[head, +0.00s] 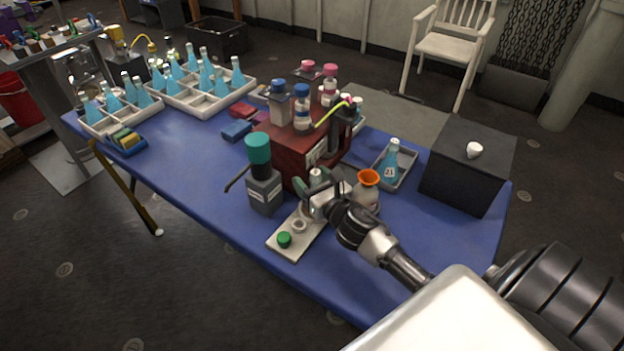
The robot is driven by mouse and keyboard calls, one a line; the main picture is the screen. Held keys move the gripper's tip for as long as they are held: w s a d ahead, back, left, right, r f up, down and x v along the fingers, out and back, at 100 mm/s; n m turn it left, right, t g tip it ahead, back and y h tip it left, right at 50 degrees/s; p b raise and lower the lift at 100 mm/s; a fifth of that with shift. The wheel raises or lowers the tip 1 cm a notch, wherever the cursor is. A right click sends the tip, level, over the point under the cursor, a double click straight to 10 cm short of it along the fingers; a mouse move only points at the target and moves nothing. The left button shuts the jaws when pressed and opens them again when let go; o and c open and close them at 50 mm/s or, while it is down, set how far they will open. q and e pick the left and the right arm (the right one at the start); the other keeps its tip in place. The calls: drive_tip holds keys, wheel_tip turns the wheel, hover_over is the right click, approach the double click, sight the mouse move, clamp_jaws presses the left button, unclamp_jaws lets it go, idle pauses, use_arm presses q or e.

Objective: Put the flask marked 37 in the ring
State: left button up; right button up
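My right gripper (313,203) is over the blue table, close above the back end of a pale board. It is small and partly hidden by its own wrist, so I cannot tell whether it is open or shut. A small pale-topped item (316,175) shows just behind it. The flask (390,165) with blue liquid stands upright in a small grey tray right of the gripper; its label looks like 21, but is hard to read. Several blue flasks (205,78) stand in white racks at the far left, their marks unreadable. A small pale ring-like piece (299,226) lies on the board. My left gripper is out of view.
The pale board (288,247) also holds a green cap (284,239). A grey bottle with a teal top (263,177), a dark red bottle carrier (283,148), an orange-rimmed vessel (366,188) and a black box (468,163) crowd around. The table's left middle (190,165) is clear.

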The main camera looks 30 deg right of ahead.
drive_tip(key=shift+r, duration=0.2)
drive_tip(key=s+b, duration=0.1)
drive_tip(key=s, duration=1.1)
idle(1.1)
